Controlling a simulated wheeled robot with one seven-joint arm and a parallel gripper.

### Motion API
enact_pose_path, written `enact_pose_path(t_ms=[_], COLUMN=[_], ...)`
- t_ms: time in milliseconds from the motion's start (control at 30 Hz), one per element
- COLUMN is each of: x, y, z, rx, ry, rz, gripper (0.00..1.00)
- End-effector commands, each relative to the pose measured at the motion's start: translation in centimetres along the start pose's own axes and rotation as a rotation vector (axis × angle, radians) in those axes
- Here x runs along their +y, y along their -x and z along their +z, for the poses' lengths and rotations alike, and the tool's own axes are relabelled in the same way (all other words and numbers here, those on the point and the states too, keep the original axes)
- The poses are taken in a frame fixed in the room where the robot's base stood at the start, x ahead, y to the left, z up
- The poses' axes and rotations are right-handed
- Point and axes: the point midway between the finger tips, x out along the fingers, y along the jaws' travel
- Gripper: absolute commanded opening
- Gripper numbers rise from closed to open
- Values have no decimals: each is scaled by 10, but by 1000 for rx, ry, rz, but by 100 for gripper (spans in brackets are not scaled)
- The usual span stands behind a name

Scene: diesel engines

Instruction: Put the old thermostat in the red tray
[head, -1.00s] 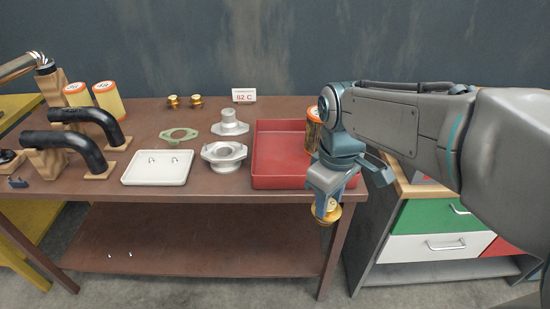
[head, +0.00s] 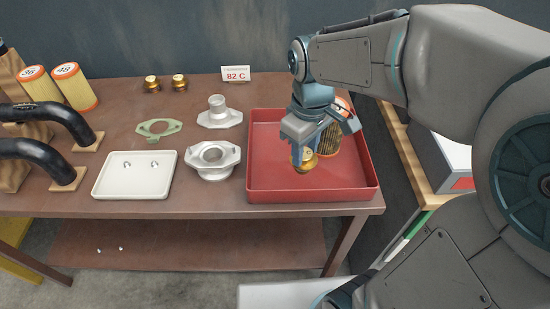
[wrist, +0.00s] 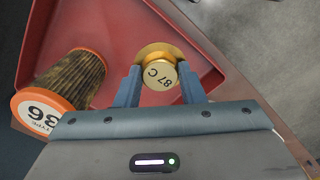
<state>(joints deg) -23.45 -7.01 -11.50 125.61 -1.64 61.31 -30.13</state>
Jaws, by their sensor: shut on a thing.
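My gripper (head: 308,155) is shut on a brass thermostat (head: 306,162). In the wrist view the thermostat (wrist: 160,72) sits between the two blue fingers (wrist: 160,88) and its face reads "87 C". The red tray (head: 270,188) is at the right end of the brown table. The thermostat is over the tray's inside in both views; I cannot tell whether it touches the floor of the tray. A dirty filter with an orange rim (wrist: 62,88), marked 36, lies in the tray beside the gripper.
Two brass thermostats (head: 152,84) (head: 180,83) stand at the back near an "82 C" sign (head: 236,75). A metal housing (head: 212,160), its cover (head: 219,113), a green gasket (head: 159,129) and a white tray (head: 133,176) lie left of the red tray. Black hoses (head: 45,152) are far left.

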Motion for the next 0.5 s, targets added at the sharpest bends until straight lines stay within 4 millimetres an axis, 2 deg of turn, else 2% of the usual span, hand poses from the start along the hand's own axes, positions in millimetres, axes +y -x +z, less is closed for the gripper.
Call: enact_pose_path(t_ms=[100,300,500], x=[-5,-11,-13], y=[-15,-35,-44], z=[-25,-59,-73], rx=[-4,-1,1], ry=[3,3,2], rz=[-2,0,0], gripper=[12,12,12])
